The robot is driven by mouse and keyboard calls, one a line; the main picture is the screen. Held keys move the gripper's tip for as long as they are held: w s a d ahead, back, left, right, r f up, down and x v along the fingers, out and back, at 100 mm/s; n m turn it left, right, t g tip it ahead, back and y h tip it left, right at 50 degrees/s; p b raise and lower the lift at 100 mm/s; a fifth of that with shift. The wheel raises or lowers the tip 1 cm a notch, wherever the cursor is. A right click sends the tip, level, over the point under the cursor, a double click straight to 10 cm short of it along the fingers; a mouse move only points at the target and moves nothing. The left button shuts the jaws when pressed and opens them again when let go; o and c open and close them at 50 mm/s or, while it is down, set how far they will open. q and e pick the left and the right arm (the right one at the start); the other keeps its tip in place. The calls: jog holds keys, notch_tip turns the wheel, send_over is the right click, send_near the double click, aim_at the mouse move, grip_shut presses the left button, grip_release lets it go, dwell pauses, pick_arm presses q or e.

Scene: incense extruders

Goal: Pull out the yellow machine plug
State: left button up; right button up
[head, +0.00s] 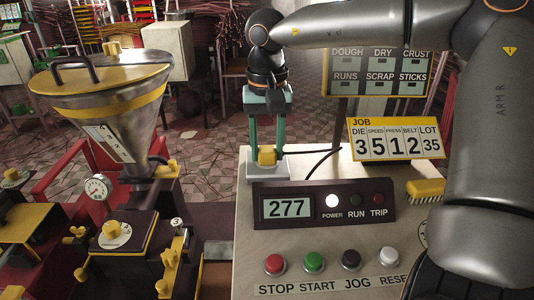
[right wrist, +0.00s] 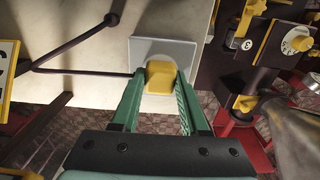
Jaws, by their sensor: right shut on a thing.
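The yellow machine plug (head: 267,157) sits on a light grey socket block (head: 268,177) at the back left of the control desk. My right gripper (head: 267,150) reaches down from above with its two green fingers on either side of the plug, shut on it. In the right wrist view the plug (right wrist: 160,78) lies between the fingertips (right wrist: 160,85), over the grey block (right wrist: 178,50). I cannot tell whether the plug is seated in the block or lifted slightly. My left gripper is not in view.
A readout box (head: 325,204) showing 277 stands just in front of the socket. Push buttons (head: 314,262) line the desk front. A yellow job sign (head: 396,139) and brush (head: 426,189) are to the right. A dark cable (head: 324,154) runs beside the plug. A hopper machine (head: 105,95) stands left.

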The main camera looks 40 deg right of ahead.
aim_at(267, 149)
grip_shut()
jog(key=shift+r, duration=0.1)
jog(key=shift+r+p, duration=2.85)
jog(key=shift+r, duration=0.1)
